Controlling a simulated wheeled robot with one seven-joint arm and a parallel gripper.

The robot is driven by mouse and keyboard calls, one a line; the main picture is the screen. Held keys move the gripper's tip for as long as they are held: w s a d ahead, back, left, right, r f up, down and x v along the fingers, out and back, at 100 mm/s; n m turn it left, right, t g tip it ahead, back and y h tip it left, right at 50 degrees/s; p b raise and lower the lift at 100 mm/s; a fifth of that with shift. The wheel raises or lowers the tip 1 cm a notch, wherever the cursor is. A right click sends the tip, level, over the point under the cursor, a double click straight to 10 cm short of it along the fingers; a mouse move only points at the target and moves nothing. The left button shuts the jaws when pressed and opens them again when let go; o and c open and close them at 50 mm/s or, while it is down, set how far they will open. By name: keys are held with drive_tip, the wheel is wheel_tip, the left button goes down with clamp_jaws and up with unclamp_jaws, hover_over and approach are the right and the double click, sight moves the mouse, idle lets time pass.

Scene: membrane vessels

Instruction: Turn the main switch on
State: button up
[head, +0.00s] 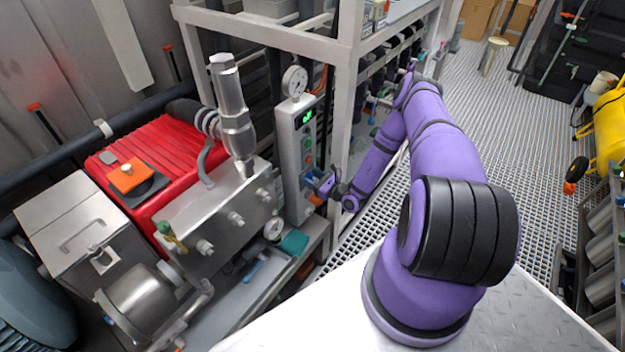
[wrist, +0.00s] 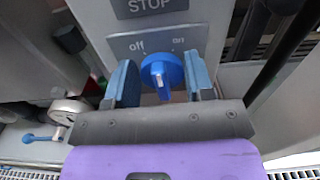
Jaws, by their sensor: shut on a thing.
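The main switch is a round blue knob (wrist: 162,72) on a grey panel. Its plate is marked "off" at the upper left and "on" at the upper right. The knob's raised grip looks about upright; I cannot tell which mark it points to. My gripper (wrist: 162,82) is shut on the knob, with one blue finger pad on its left and one on its right. In the head view my gripper (head: 322,184) is at the lower part of the control panel (head: 294,150), where the knob itself is hidden.
A "STOP" label (wrist: 150,5) sits above the switch. The panel has a lit green display (head: 307,116) and a gauge (head: 294,81) on top. A steel pump block (head: 215,215) and red motor (head: 150,160) stand left. A white frame post (head: 343,110) rises close behind my gripper.

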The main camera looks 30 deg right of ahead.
drive_tip(key=m, duration=0.6)
drive_tip(key=shift+d+f, duration=0.1)
drive_tip(key=shift+d, duration=0.25)
drive_tip(key=shift+m, duration=0.3)
drive_tip(key=o, duration=0.9)
drive_tip(key=shift+w, duration=0.1)
drive_tip(key=v, duration=1)
drive_tip(key=shift+s+d, duration=0.15)
drive_tip(key=shift+s, duration=0.25)
